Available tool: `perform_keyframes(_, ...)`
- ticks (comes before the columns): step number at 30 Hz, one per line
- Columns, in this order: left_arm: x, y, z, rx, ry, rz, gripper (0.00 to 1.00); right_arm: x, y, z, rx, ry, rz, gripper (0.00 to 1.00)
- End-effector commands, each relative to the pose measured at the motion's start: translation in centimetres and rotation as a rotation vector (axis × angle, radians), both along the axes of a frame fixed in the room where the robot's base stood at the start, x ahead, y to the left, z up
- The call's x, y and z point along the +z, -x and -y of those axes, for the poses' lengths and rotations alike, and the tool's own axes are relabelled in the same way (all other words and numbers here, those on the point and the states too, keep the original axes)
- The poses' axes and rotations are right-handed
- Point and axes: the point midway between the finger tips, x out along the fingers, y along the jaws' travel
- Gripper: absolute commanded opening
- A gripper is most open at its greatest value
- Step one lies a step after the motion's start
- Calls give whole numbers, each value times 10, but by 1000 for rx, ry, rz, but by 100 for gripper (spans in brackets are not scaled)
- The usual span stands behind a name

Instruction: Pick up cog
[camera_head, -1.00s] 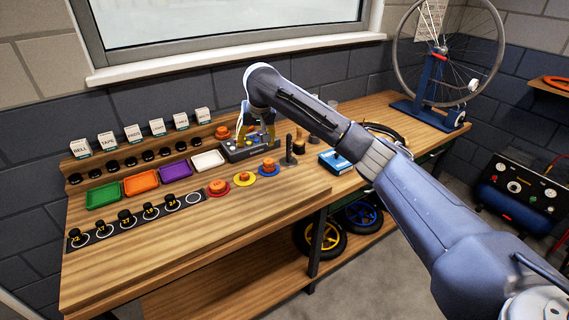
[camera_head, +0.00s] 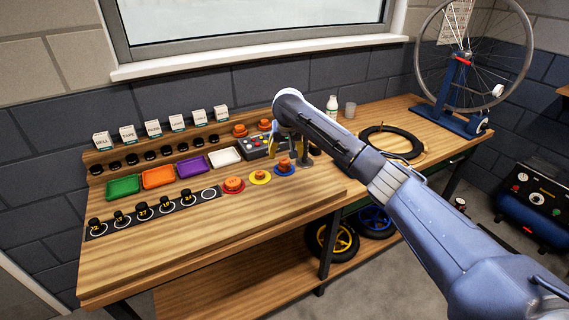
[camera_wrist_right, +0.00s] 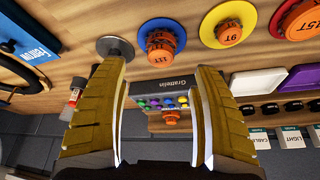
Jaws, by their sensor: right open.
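Orange cogs sit on coloured discs on the bench: one marked 11T on the blue disc (camera_head: 284,165), a smaller one marked 9T on the yellow disc (camera_head: 260,176), and one marked 15T on the red disc (camera_head: 233,183). They also show at the top of the right wrist view, with the 11T cog (camera_wrist_right: 161,52) nearest the fingertips. My right gripper (camera_head: 281,148) is open and empty, with yellow fingers pointing down, close to the blue disc. Its fingers (camera_wrist_right: 160,68) show apart in the right wrist view. My left gripper is out of view.
A grey control box (camera_head: 258,148) stands behind the discs. Several black numbered pieces stand on a dark strip (camera_head: 183,202), with an empty ring at its right end. Coloured trays (camera_head: 123,186) are behind them. A black tyre (camera_head: 392,143) lies at right. The front bench top is clear.

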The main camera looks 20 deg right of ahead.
Motion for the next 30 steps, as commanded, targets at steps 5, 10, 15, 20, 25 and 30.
perform_keyframes(5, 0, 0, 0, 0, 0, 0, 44, -10, -4, 1, 0, 0, 0, 66)
perform_keyframes(10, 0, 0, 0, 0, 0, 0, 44, -18, -7, 2, -1, 1, -2, 66)
perform_keyframes(15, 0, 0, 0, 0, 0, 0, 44, -37, -16, 2, -1, 0, -3, 66)
perform_keyframes(20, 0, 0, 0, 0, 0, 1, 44, -52, -23, 3, 0, 1, -2, 66)
perform_keyframes(25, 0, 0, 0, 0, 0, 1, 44, -59, -26, 4, 1, 1, -1, 66)
perform_keyframes(30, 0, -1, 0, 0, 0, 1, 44, -59, -26, 4, 1, 1, -1, 66)
